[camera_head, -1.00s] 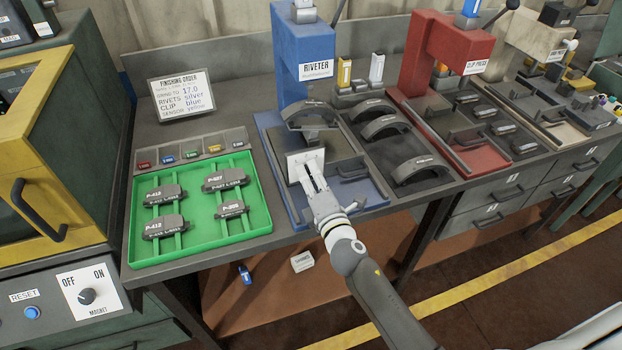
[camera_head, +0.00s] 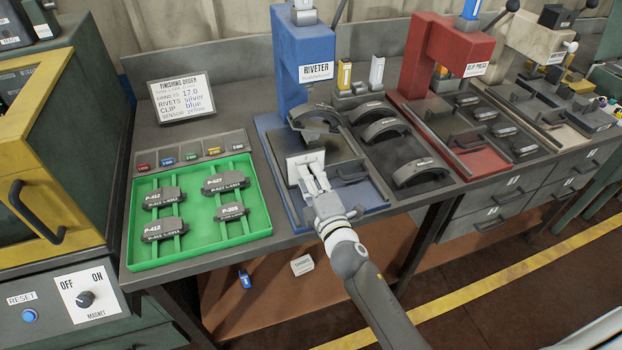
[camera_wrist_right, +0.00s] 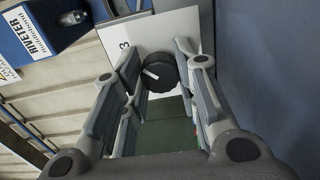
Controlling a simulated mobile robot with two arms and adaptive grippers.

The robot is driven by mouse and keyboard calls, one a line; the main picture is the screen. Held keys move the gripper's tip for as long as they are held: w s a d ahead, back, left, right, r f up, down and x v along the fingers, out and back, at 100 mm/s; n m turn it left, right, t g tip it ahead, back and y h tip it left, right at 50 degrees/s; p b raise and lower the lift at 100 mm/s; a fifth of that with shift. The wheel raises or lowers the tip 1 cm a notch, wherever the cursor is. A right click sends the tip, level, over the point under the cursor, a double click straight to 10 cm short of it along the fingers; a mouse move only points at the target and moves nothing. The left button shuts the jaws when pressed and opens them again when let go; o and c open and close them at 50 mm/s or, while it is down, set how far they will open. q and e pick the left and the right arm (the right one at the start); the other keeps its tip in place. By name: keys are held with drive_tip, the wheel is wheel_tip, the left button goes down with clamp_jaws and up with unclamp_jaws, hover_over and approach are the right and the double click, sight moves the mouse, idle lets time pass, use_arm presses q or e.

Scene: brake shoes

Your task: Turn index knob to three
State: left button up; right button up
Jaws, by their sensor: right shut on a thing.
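The index knob (camera_wrist_right: 161,72) is round and black, on a white plate (camera_wrist_right: 183,28) that also shows on the riveter's front in the head view (camera_head: 294,171). In the wrist view its white pointer mark is toward the upper left, roughly on the side of the printed 3 (camera_wrist_right: 124,46). Other numbers are hidden or out of view. My right gripper (camera_head: 313,180) is at the plate, its fingers (camera_wrist_right: 160,80) shut on the knob from both sides. A dark curved brake shoe (camera_head: 317,115) sits in the blue riveter (camera_head: 297,45) above the plate. My left gripper is not in view.
A green tray (camera_head: 196,246) with several brake pads is left of the riveter. More brake shoes (camera_head: 385,130) lie to the right, beside the red clip press (camera_head: 440,50). An order card (camera_head: 182,95) stands behind the tray. A magnet switch (camera_head: 86,298) is at lower left.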

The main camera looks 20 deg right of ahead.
drive_tip(key=o, duration=1.1)
drive_tip(key=shift+c, duration=0.2)
drive_tip(key=s, duration=1.2)
drive_tip(key=shift+d, duration=0.2)
